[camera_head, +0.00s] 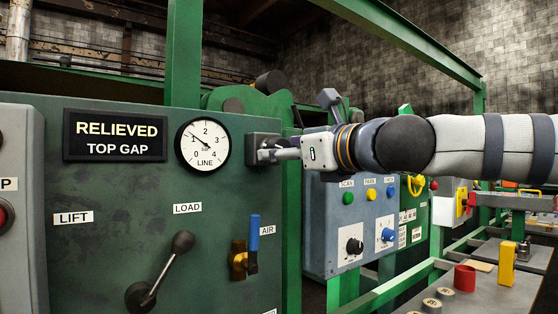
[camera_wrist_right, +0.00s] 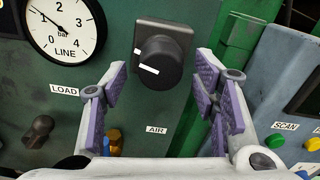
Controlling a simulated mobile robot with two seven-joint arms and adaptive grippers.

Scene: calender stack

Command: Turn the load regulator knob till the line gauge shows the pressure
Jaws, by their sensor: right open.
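The load regulator knob (camera_wrist_right: 160,62) is a black round knob with white marks on a square grey plate on the green panel. In the head view its plate (camera_head: 262,141) is partly hidden by my right gripper (camera_head: 268,154). In the right wrist view my right gripper (camera_wrist_right: 161,75) is open, its purple-padded fingers to either side of the knob, with gaps visible; I cannot tell whether they reach around it. The white line gauge (camera_head: 202,146), also in the right wrist view (camera_wrist_right: 66,27), has its needle near 1 bar. My left gripper is out of view.
Left of the gauge is a sign (camera_head: 115,135) reading RELIEVED, TOP GAP. Below are a black load lever (camera_head: 160,274) and a blue-handled air valve (camera_head: 253,243). A grey-blue control box (camera_head: 345,226) stands right, under my right arm. A green post (camera_head: 184,55) rises behind the panel.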

